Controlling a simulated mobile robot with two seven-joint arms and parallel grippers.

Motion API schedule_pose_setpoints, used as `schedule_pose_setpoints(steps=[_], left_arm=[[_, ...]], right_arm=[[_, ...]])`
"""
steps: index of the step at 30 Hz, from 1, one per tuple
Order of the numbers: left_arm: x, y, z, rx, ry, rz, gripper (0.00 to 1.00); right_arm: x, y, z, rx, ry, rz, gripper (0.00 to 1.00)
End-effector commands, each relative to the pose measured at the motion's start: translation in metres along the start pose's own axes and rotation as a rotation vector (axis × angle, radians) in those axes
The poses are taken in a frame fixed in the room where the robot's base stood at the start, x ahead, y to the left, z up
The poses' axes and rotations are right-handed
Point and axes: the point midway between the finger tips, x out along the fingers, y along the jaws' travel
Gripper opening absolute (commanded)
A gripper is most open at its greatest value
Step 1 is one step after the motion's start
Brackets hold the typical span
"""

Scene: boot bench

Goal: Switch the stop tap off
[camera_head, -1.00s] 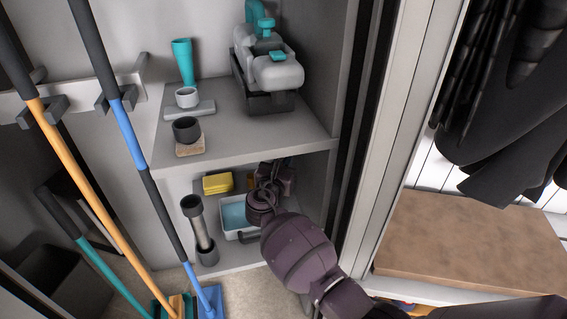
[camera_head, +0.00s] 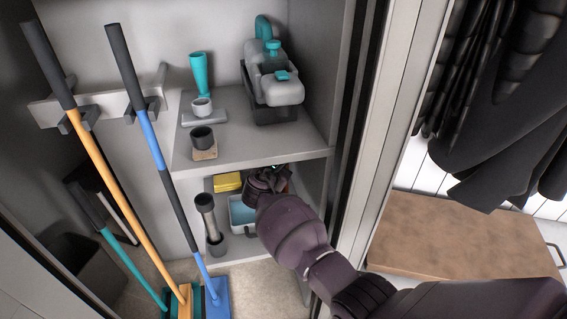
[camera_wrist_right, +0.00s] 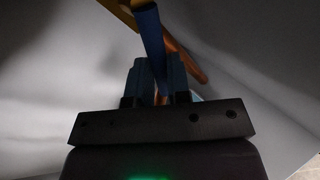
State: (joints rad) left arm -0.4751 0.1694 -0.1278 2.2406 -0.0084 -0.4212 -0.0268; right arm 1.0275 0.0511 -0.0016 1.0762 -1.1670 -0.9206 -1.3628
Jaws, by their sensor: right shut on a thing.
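My right gripper (camera_wrist_right: 157,78) is shut on a blue lever (camera_wrist_right: 148,32) in the right wrist view. The lever stands up between the two fingers and leans slightly left at its top. A copper-coloured pipe (camera_wrist_right: 188,56) runs behind it. The lever looks like the handle of the stop tap; the tap's body is mostly hidden by the fingers. In the head view my right gripper (camera_head: 270,176) is inside the lower compartment of the cabinet, and my own wrist hides the tap there. My left gripper is not in view.
A yellow sponge (camera_head: 228,182), a blue-filled tub (camera_head: 240,214) and a grey cylinder (camera_head: 208,216) stand left of my right gripper. The shelf (camera_head: 250,145) is close above it, with a grey-and-teal machine (camera_head: 273,85) on top. Brooms lean at the left.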

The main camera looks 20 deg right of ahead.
Motion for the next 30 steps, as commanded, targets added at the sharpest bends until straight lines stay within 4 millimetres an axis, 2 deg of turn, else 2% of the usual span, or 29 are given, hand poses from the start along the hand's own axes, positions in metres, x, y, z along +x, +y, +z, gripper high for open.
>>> schedule_pose_setpoints(steps=[1, 12, 22, 23, 24, 27, 30], left_arm=[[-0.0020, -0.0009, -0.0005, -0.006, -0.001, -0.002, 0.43], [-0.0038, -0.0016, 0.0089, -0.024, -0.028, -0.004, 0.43], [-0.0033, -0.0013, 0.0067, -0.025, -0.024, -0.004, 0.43], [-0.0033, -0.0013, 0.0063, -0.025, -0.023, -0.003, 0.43], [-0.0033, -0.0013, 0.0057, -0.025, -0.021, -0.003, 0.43], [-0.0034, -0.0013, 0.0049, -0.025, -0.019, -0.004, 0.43], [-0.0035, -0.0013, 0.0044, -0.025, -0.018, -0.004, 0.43]], right_arm=[[-0.0020, 0.0035, 0.0047, 0.021, 0.010, 0.001, 0.00], [-0.0036, 0.0046, 0.0005, 0.089, 0.061, 0.000, 0.00], [-0.0035, 0.0039, -0.0007, 0.090, 0.063, -0.001, 0.00], [-0.0035, 0.0039, -0.0007, 0.090, 0.063, -0.001, 0.19], [-0.0035, 0.0039, -0.0007, 0.090, 0.063, -0.001, 0.25], [-0.0034, 0.0041, -0.0003, 0.090, 0.062, -0.001, 0.40], [-0.0033, 0.0044, 0.0001, 0.090, 0.062, -0.001, 0.43]])
